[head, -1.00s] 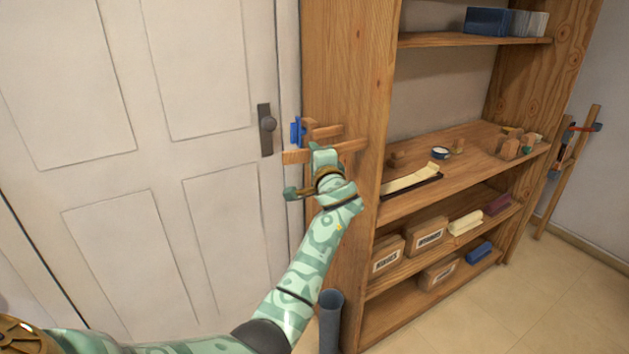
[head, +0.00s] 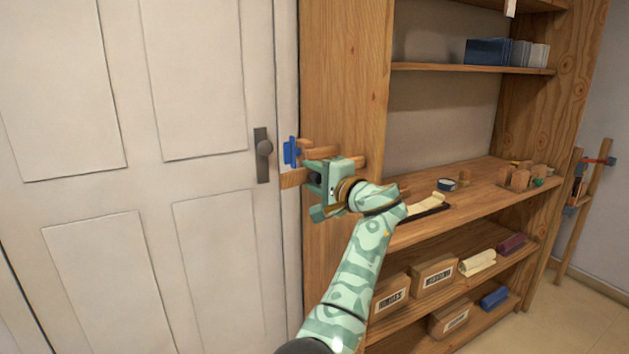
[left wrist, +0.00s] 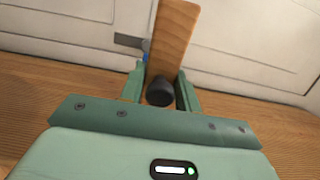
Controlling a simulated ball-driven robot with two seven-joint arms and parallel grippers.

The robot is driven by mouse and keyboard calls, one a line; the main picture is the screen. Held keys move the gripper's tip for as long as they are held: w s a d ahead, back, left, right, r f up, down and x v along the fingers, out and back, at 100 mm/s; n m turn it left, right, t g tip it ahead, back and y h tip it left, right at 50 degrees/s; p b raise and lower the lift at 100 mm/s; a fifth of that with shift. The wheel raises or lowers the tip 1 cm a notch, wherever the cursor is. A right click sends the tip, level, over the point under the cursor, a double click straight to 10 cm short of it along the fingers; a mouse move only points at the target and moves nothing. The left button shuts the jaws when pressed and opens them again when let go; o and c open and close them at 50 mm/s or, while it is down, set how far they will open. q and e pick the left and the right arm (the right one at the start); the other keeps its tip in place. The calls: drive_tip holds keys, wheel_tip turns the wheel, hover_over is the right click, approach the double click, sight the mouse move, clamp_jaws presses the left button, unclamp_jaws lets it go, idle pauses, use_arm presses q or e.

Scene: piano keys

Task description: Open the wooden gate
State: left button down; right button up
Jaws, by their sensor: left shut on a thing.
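The wooden gate shows as a wooden bar (head: 291,180) beside the shelf's side panel, near the white door. Above it are a shorter wooden piece (head: 322,154) and a blue part (head: 290,152). In the left wrist view, a wooden board (left wrist: 173,38) runs away from me towards the door, with a black knob (left wrist: 160,92) at its near end. My left gripper (head: 318,190) is in front of the bar and hides part of it. Its two fingers (left wrist: 161,90) are shut on the black knob. My right gripper is not in view.
A white door (head: 210,150) with a dark handle (head: 263,150) stands at left. The wooden shelf (head: 345,100) stands close at right, holding boxes (head: 433,274), blue books (head: 486,51) and small wooden blocks (head: 515,179). Free floor (head: 575,310) shows at lower right.

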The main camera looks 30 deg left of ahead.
use_arm(q)
drive_tip(key=c, duration=1.2)
unclamp_jaws()
drive_tip(key=shift+w, duration=0.1)
drive_tip(key=p+v, duration=0.2)
drive_tip(key=v, duration=1.4)
drive_tip(key=shift+d+f, duration=0.1)
drive_tip(key=shift+d, duration=0.05)
